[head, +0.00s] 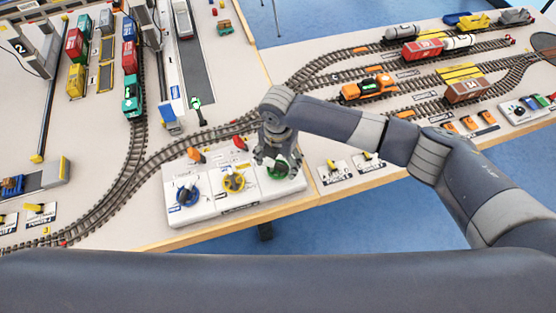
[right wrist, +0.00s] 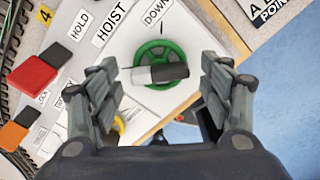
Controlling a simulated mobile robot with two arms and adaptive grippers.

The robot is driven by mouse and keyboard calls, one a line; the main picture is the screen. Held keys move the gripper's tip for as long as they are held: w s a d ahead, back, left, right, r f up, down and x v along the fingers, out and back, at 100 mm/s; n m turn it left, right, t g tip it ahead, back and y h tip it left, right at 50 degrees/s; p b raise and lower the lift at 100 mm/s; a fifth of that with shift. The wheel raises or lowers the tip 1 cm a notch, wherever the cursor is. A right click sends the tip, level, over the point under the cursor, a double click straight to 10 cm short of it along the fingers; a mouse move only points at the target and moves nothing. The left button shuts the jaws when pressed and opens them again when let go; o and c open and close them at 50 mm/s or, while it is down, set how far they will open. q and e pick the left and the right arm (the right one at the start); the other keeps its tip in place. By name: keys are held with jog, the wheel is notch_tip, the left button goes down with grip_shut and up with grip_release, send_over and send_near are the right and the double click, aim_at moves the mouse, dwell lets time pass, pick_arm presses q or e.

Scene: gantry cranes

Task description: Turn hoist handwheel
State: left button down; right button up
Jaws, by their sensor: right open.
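The green hoist handwheel (right wrist: 147,52) lies on a white panel in the right wrist view, under the labels HOIST and DOWN. A silver and black bar (right wrist: 160,73) crosses it. In the head view the green wheel (head: 287,171) is partly hidden by my right gripper (head: 273,161), which is over it. In the right wrist view my right gripper (right wrist: 158,66) is open, with one finger on each side of the wheel and nothing held. Whether the fingers touch the rim cannot be told. My left gripper is not in view.
The white control box (head: 219,209) also carries a yellow wheel (head: 234,181) and a blue wheel (head: 186,195), left of the green one. Red (right wrist: 33,76) and orange (right wrist: 12,134) blocks stand behind it. Train tracks run close behind. The table's front edge is just in front.

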aim_at(278, 164)
notch_tip(278, 164, up, 12)
dwell(0.5)
dwell(1.1)
